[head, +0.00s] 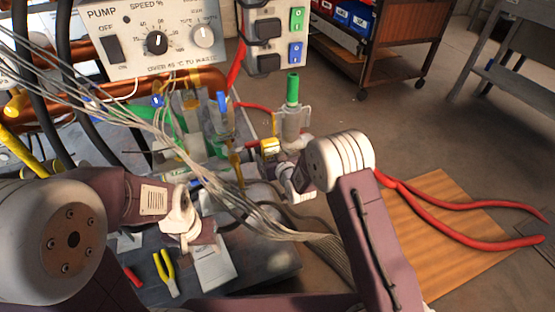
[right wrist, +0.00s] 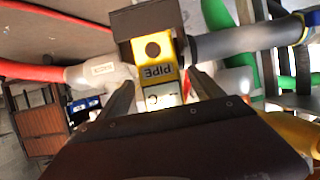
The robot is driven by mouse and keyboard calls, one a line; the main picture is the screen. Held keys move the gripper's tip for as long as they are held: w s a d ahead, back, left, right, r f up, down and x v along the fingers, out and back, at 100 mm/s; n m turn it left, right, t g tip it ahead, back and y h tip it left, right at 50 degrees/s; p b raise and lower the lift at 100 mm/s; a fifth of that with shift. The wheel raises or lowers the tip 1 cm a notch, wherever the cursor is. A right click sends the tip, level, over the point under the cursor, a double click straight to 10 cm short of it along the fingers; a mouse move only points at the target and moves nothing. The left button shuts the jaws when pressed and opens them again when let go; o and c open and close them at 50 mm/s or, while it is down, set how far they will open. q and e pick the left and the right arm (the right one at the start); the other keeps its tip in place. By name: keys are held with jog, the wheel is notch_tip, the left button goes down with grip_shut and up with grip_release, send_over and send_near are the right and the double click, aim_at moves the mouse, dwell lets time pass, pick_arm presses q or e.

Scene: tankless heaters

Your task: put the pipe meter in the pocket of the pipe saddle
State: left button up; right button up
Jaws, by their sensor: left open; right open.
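The pipe meter (right wrist: 158,74), a yellow block with a dark round spot and the word PIPE, shows between the fingers of my right gripper (right wrist: 162,90) in the right wrist view. The fingers are open, one on each side; contact is not clear. A dark block (right wrist: 145,18), which looks like the pipe saddle, borders the yellow block above and at the right. I cannot tell how deep the meter sits in it. In the head view the yellow meter (head: 270,147) is small, beside my right gripper (head: 281,166). My left gripper (head: 203,236) is open over the dark bench.
A grey pipe (right wrist: 240,40) runs right of the meter, and a white fitting with a red hose (right wrist: 40,70) lies left. Loose pale cables (head: 262,218) hang between my arms. A pump panel (head: 155,40) stands behind.

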jog(key=shift+s+d+r+p, duration=0.2)
jog(key=shift+s+r+p, duration=0.1)
jog(key=shift+s+r, duration=0.25)
jog(key=shift+s+d+r+p, duration=0.15)
jog(key=shift+s+r+p, duration=0.15)
jog(key=shift+s, duration=0.3)
jog(key=b, duration=0.4)
send_near(271, 154)
pick_arm(q)
jog(key=shift+f, duration=0.85)
pick_arm(e)
jog(key=shift+s+d+f, duration=0.1)
jog(key=shift+s+d, duration=0.05)
jog(key=shift+s, duration=0.05)
